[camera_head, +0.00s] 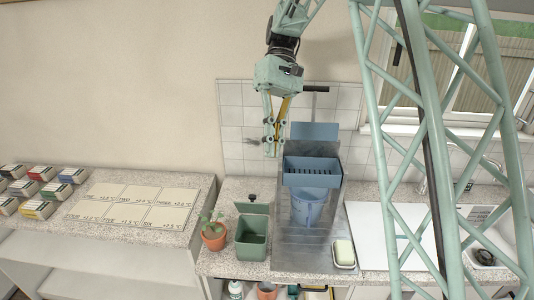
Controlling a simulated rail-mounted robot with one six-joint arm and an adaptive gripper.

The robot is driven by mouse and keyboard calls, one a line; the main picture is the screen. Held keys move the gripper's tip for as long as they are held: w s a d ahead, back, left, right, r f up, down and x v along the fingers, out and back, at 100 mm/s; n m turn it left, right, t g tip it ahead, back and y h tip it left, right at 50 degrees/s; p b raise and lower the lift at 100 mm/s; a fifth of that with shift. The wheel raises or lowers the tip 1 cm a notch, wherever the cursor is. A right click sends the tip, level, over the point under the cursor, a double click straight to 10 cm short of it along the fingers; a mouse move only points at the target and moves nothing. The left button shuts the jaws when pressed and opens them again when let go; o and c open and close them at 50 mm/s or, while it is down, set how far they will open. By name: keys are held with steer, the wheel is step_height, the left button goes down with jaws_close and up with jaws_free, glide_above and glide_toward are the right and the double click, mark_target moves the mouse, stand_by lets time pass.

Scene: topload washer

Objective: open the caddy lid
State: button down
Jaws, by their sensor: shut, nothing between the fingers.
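The green caddy (251,241) is an open-topped square box standing on the counter below and slightly left of my gripper. I can see into its dark inside. A flat green lid (253,208) with a dark knob shows just behind the caddy's back rim, clear of the opening. I cannot tell whether it is hinged there. My gripper (271,150) points down in front of the tiled wall, well above and apart from the caddy and lid. Its fingers are together with nothing between them.
A blue slotted box (312,180) with a raised back panel is right of my gripper, above a blue bucket (307,212). A potted plant (214,238) stands close left of the caddy. Labelled cards (134,208) lie far left.

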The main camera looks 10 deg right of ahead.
steer(key=s+d+r+m+t+h+b, duration=0.1)
steer(key=s+d+r+t+b, duration=0.15)
steer(key=s, duration=0.65)
steer(key=s+d+r+m+t+b, duration=0.1)
steer(key=s+d+t+b, duration=0.25)
steer(key=s, duration=0.55)
steer(key=s+d+f+m+t+b, duration=0.1)
steer(key=s+d+f+t+b, duration=0.1)
steer(key=s, duration=0.7)
steer(key=s+d+f+m+t+h+b, duration=0.1)
steer(key=s+d+f+t+b, duration=0.2)
steer(key=s+f, duration=0.4)
steer(key=shift+s+d+b, duration=0.25)
steer(key=shift+s+b, duration=0.6)
steer(key=shift+s, duration=0.45)
steer(key=shift+d, duration=0.15)
